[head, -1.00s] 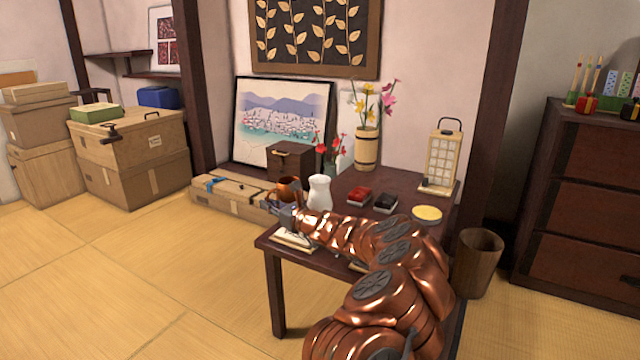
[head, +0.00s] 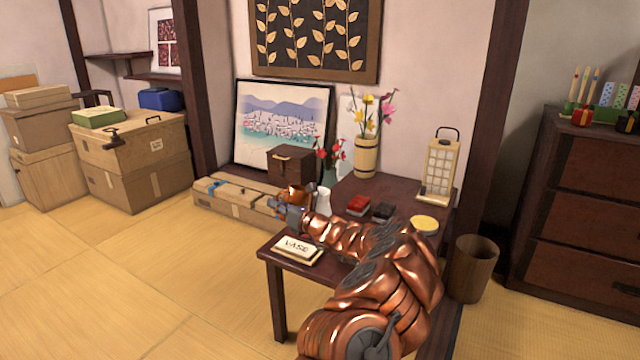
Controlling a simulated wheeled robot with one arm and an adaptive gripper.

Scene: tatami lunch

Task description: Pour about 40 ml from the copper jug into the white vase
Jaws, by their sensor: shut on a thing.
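The copper jug (head: 296,195) is in my gripper (head: 289,212), which is shut on it above the low dark table. The jug is just left of the white vase (head: 323,199). It looks tilted towards the vase, but it is too small to tell how far. The vase stands upright, its lower part hidden behind my copper arm. Whether the jug touches the vase, and whether any liquid is flowing, I cannot tell.
A card reading VASE (head: 297,248) lies at the table's (head: 283,262) front left. A red box (head: 359,204), a dark box (head: 383,212) and a yellow round thing (head: 425,224) sit to the right. A lantern (head: 440,172) and flower vases stand behind.

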